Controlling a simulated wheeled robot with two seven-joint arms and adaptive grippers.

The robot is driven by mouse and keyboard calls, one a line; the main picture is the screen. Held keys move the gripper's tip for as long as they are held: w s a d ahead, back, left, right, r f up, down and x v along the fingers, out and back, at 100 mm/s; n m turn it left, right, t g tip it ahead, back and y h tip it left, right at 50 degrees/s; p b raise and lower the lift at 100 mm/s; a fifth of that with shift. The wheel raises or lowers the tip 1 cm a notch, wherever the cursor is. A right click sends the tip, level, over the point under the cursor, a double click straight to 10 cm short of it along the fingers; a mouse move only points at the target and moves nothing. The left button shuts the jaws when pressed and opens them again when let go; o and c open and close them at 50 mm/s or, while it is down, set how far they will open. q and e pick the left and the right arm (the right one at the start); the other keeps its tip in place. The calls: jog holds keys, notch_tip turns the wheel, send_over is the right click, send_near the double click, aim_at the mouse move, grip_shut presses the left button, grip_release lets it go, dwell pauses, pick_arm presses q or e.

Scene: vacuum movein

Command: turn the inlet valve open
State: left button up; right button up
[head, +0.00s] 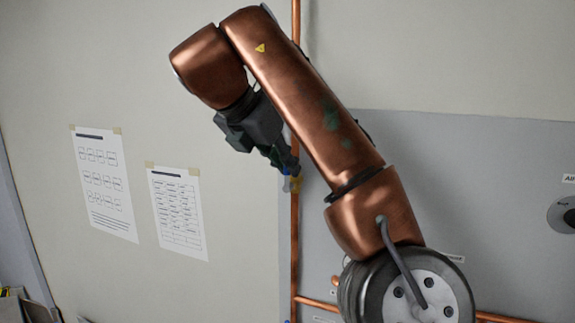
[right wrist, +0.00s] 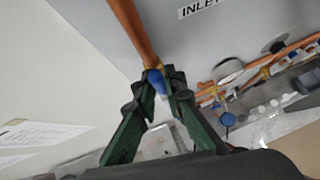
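The inlet valve has a blue handle (right wrist: 156,81) on a vertical copper pipe (right wrist: 132,28). In the head view the right gripper (head: 284,163) reaches the pipe from the upper left. My left gripper is not in view.
An INLET label (right wrist: 198,8) is on the grey panel (head: 480,170). Two paper sheets (head: 105,180) (head: 178,212) are taped to the wall at left. A round dial (head: 564,214) is at the right edge. More copper pipes and blue-handled valves (right wrist: 228,119) show in the right wrist view.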

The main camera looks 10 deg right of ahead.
jog(key=o, duration=0.4)
jog(key=shift+w+a+f, duration=0.1)
jog(key=shift+o, duration=0.2)
jog(key=s+a, duration=0.8)
jog(key=s, duration=0.1)
jog(key=shift+s+a+r, duration=0.2)
jog(key=shift+a+r, duration=0.15)
jog(key=shift+r, duration=0.1)
jog(key=shift+a, duration=0.15)
